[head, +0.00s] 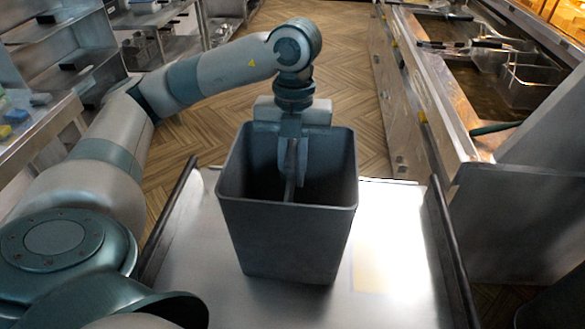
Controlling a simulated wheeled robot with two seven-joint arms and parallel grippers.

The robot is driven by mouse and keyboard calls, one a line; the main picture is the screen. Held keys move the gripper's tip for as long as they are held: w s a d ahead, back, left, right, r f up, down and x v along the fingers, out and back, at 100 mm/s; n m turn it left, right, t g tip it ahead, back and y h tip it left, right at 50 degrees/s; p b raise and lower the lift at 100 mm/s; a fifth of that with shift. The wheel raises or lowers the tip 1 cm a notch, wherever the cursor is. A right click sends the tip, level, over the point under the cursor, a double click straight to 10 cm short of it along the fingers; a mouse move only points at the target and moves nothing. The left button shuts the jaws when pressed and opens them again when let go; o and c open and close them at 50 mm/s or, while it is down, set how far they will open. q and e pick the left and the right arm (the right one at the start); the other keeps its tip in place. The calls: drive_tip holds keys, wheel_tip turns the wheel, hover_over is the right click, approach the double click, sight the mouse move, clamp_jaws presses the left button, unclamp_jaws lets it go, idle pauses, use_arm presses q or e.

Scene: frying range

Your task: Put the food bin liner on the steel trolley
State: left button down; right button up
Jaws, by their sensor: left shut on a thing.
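The food bin liner (283,240) is a deep, dark grey, open-topped bin, upright in the middle of the head view. It is over the top of the steel trolley (385,295); I cannot tell whether its base touches the metal. My left gripper (294,180) reaches down at the liner's far side, with fingers showing against its dark inside. It is shut on the liner. The exact grip and the liner's floor are hard to make out. My right gripper is out of view.
The trolley has dark side rails (455,255) at left and right, with bare metal right of the liner. A fryer station with wire baskets (528,82) stands at the right. Steel shelving (60,60) and a counter with small coloured items (17,115) are at the left.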

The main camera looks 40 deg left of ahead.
sight(293, 144)
use_arm(q)
drive_tip(key=shift+f, duration=0.15)
drive_tip(key=c, duration=1.7)
unclamp_jaws()
drive_tip(key=shift+r, duration=0.2)
drive_tip(key=shift+w+a+r+b, duration=0.15)
drive_tip(key=shift+w+r+b, duration=0.05)
drive_tip(key=shift+r, duration=1.8)
drive_tip(key=shift+w+a+r+b, duration=0.1)
drive_tip(key=shift+w+r+b, duration=0.1)
drive_tip(key=shift+r, duration=1.75)
drive_tip(key=shift+w+a+r+b, duration=0.15)
drive_tip(key=shift+w+r+b, duration=0.05)
drive_tip(key=shift+r, duration=1.8)
